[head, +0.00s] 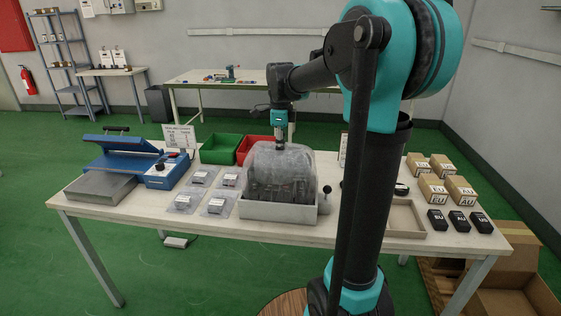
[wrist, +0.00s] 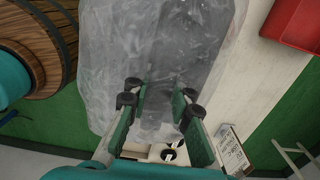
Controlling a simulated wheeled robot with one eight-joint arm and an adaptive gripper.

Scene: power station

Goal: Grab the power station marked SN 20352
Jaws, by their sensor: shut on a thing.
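Several dark units (head: 280,187) stand in a pale tray (head: 277,211) on the table, seen through a translucent plastic cover (head: 280,158). Their markings cannot be read, so I cannot tell which is SN 20352. My gripper (head: 284,140) is at the top of the cover in the head view, its fingertips partly hidden. In the wrist view, the cover (wrist: 205,35) fills the middle and my gripper (wrist: 159,98) is shut with a grey part of it between the fingers. The units are too blurred to make out there.
Green (head: 221,148) and red (head: 253,146) bins stand behind the cover. Several packaged parts (head: 200,178) and a blue machine (head: 120,155) are to the left. Cardboard boxes (head: 433,188), black boxes (head: 459,221) and an empty shallow tray (head: 404,218) are to the right.

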